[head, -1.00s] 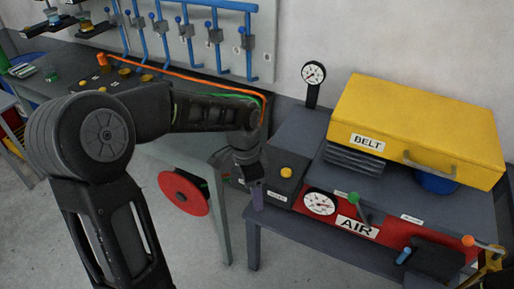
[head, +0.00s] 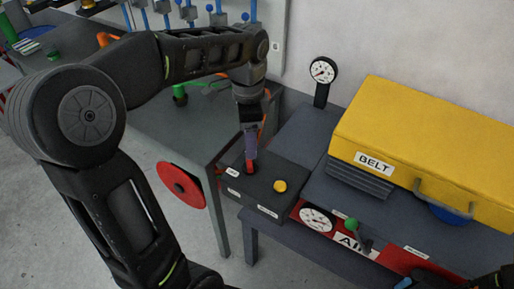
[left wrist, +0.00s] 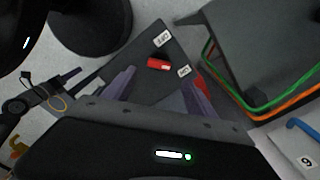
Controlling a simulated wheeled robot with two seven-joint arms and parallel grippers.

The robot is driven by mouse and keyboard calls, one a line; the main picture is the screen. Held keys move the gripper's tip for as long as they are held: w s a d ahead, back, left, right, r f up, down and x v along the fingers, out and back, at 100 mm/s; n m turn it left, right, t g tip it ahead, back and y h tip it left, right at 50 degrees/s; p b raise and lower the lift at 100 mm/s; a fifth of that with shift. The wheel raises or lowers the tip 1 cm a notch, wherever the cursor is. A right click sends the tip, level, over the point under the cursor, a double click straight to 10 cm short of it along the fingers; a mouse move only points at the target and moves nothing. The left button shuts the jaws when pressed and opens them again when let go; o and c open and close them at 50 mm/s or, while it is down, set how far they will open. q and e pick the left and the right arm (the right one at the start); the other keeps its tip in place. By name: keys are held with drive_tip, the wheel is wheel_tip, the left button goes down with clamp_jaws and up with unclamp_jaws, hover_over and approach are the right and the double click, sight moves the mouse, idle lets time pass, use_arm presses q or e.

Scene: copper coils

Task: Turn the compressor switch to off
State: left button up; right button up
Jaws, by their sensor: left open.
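A dark switch box (head: 262,192) sits at the left end of the compressor bench, with a red switch (head: 249,167) and a round yellow button (head: 280,186) on top. My left gripper (head: 250,150) points down right at the red switch. In the left wrist view the red switch (left wrist: 158,63) shows beyond the gap between the open fingers of my left gripper (left wrist: 158,95), with a small white label (left wrist: 184,71) beside it.
A yellow BELT cover (head: 430,145) and an upright gauge (head: 322,72) stand on the bench. A red AIR panel has a gauge (head: 317,219) and a green-knobbed lever (head: 352,224). A red disc (head: 180,186) hangs beside the neighbouring table.

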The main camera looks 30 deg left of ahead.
sight(250, 165)
use_arm(q)
drive_tip(key=shift+s, duration=0.2)
drive_tip(key=shift+f, duration=3.9)
drive_tip(key=c, duration=1.4)
